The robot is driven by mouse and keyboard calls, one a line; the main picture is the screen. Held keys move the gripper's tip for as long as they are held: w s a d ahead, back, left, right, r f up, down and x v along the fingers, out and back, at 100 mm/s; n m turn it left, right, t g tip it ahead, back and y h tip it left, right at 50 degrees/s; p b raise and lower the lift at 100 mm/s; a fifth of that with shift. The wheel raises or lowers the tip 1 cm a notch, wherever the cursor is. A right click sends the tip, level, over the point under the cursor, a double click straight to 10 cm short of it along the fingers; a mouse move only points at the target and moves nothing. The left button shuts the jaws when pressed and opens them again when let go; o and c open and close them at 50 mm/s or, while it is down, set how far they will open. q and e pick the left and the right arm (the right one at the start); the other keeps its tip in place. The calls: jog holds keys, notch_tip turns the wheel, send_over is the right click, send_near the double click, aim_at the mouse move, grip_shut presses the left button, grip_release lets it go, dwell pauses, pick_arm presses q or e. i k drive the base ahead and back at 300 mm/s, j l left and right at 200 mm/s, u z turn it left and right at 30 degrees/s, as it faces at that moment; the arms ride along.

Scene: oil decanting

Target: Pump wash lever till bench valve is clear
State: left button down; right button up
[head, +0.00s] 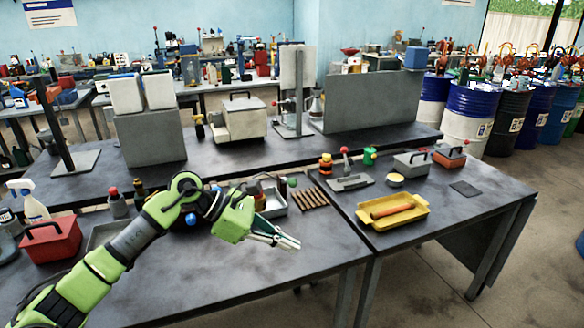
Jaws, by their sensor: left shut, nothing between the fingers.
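My left gripper (287,242), on a green arm from the left, is shut and empty above the front bench. A green-knobbed rod (290,182) shows by a grey tray (272,205) just behind my left gripper. I cannot tell which is the wash lever. The bench valve cannot be made out for certain; my arm hides part of the bench. My right gripper is not in view.
A yellow tray (418,213) with an orange-handled item lies on the right bench. Brown sticks (311,198) lie near the bench joint. A red toolbox (48,241) and spray bottle (33,206) stand at the left. The front bench below my gripper is clear.

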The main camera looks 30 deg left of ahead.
aim_at(292, 182)
jog(key=i+j, duration=0.6)
jog(key=i, duration=0.15)
jog(key=i+j, duration=0.55)
jog(key=i, duration=0.2)
